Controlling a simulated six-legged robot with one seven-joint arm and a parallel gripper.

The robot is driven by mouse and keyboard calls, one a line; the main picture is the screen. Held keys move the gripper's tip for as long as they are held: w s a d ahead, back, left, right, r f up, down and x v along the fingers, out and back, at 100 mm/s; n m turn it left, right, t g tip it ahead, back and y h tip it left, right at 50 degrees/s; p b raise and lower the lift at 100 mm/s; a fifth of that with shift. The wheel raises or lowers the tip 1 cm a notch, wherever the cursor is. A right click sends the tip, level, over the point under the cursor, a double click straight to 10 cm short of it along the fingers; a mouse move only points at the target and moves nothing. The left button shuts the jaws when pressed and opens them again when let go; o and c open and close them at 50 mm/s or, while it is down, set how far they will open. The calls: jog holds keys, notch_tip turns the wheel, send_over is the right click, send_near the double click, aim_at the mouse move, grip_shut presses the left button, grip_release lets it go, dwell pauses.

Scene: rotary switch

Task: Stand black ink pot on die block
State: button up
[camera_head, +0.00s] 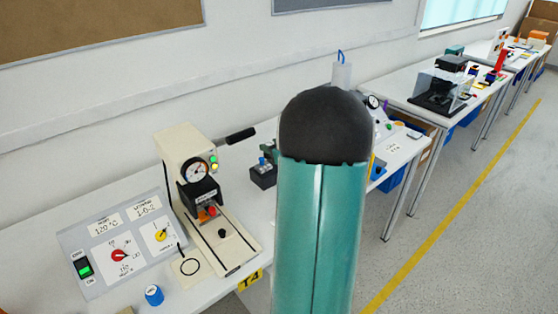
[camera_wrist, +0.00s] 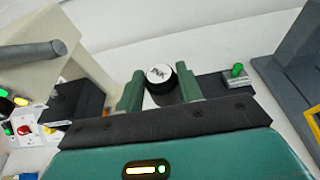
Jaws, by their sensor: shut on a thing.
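In the wrist view, a black ink pot (camera_wrist: 160,88) with a round white lettered top sits between the two green fingers of my gripper (camera_wrist: 160,88). The fingers are shut on its sides. In the head view, my arm hides the gripper and the pot. A small block with an orange-red top (camera_head: 208,212) sits under the head of the cream press (camera_head: 185,165); I cannot tell whether it is the die block.
A small dark holder (camera_head: 263,175) stands right of the press. A control panel (camera_head: 120,245) lies at left. The wrist view shows a green-knobbed grey block (camera_wrist: 236,78).

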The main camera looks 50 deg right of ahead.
jog(key=shift+w+d+f, duration=0.1)
jog(key=shift+w+d, duration=0.1)
jog(key=shift+w, duration=0.05)
jog(key=w+d+f, duration=0.1)
jog(key=d+f, duration=0.2)
jog(key=w+d+f, duration=0.2)
jog(key=d, duration=0.2)
jog(key=w+d+f, duration=0.2)
jog(key=d+f, duration=0.1)
jog(key=shift+w+d+f, duration=0.1)
jog(key=shift+d+f, duration=0.2)
jog(key=shift+w+d+f, duration=0.1)
jog(key=shift+d+f, duration=0.05)
jog(key=shift+f, duration=0.8)
jog(key=shift+d+f, duration=0.1)
jog(key=shift+f, duration=0.8)
jog(key=shift+f, duration=0.1)
jog(key=o, duration=1)
jog(key=v, duration=1.2)
